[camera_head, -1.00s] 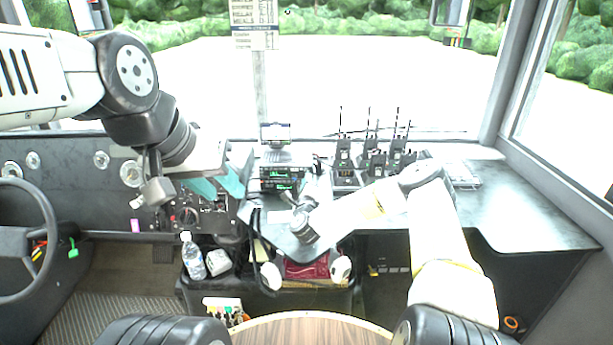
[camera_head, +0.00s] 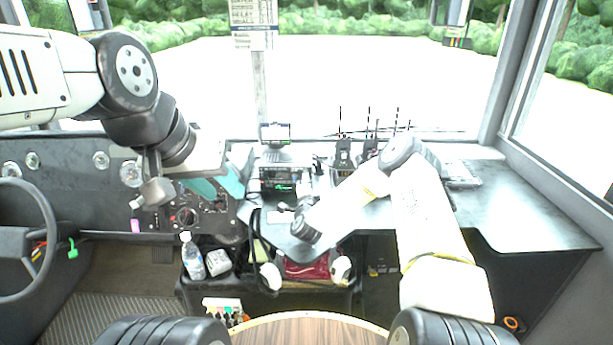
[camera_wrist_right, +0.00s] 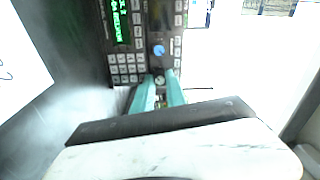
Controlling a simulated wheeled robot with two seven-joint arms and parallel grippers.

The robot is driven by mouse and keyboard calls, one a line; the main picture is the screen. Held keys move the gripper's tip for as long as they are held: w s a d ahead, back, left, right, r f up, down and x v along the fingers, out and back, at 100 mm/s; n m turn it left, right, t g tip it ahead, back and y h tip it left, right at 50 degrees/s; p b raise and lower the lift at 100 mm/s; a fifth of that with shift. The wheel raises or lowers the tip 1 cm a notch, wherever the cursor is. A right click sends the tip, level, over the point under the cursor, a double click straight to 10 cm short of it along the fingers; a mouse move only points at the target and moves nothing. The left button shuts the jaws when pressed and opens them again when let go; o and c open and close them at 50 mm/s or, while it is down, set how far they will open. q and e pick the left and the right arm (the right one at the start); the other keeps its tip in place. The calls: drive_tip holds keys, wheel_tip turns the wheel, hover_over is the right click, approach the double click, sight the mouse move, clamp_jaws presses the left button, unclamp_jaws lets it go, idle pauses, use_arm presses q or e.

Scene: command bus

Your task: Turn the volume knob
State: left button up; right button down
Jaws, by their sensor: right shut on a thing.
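A black radio unit (camera_head: 282,178) with a green-lit display is on the dash at the middle of the head view. In the right wrist view its display (camera_wrist_right: 118,22), a keypad (camera_wrist_right: 127,68) and a blue round knob (camera_wrist_right: 158,51) show. My right gripper (camera_wrist_right: 160,83) has its teal fingers below the blue knob, apart from it. They are shut on a small pale round knob (camera_wrist_right: 160,80) low on the panel. I cannot tell which knob is the volume knob. My left gripper (camera_head: 218,186), with teal fingers, hangs over the dash left of the radio; its opening is unclear.
A small screen (camera_head: 275,133) stands above the radio unit. Handheld radios (camera_head: 344,155) stand behind my right arm. A steering wheel (camera_head: 30,240) is at the left. A water bottle (camera_head: 192,256) stands below the dash. The right counter (camera_head: 530,210) is mostly clear.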

idle(0.4)
drive_tip(key=c, duration=1.6)
unclamp_jaws()
drive_tip(key=s, duration=0.8)
drive_tip(key=shift+f, duration=0.15)
drive_tip(key=shift+w, duration=0.1)
